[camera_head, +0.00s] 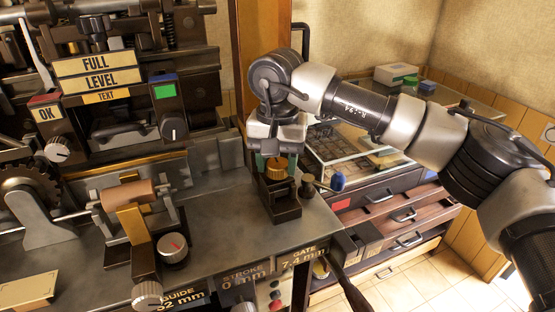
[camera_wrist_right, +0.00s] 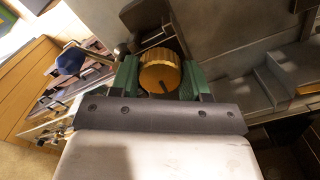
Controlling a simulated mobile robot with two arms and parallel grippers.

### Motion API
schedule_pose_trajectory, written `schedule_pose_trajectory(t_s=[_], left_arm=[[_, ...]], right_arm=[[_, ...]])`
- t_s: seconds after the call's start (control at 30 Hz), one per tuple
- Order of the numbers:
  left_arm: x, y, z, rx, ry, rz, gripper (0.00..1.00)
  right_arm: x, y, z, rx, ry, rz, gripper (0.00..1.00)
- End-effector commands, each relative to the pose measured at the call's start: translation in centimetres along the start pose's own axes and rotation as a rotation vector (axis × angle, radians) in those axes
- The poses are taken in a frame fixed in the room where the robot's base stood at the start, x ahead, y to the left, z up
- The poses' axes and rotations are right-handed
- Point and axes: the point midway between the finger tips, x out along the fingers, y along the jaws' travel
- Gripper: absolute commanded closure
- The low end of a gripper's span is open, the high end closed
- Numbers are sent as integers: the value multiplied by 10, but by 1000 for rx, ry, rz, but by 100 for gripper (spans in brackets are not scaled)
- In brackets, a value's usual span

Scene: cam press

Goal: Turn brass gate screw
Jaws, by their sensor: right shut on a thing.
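The brass gate screw (camera_head: 276,168) is a ribbed, gold-coloured knob on top of a dark block (camera_head: 281,206) at the right end of the press table. My right gripper (camera_head: 276,163) comes down on it from above, its green-padded fingers on either side of the knob. In the right wrist view, the brass screw (camera_wrist_right: 160,72) sits between the two green fingers of my right gripper (camera_wrist_right: 160,78), with a dark mark on its face. The gripper is shut on it. My left gripper is not in view.
A blue-knobbed lever (camera_head: 338,181) stands close right of the screw block. The gate display (camera_head: 303,257) on the table's front edge reads 7.4 mm. A drawer cabinet (camera_head: 385,205) stands behind at the right. The press with several dials fills the left side.

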Motion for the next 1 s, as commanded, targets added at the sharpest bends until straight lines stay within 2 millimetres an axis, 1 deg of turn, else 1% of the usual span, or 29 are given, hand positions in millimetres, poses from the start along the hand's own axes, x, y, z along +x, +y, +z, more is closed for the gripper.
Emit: schedule_pose_trajectory(t_s=[0.03, 0.5, 0.7, 1.0], left_arm=[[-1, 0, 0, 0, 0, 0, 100], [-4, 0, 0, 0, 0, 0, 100], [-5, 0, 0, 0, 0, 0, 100], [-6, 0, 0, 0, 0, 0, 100]], right_arm=[[-4, 0, -1, -43, 5, -5, 77], [-4, 0, -1, -453, 7, -4, 77], [-4, 0, -1, -570, 7, -4, 77], [-4, 0, -2, -656, 8, -4, 77]])
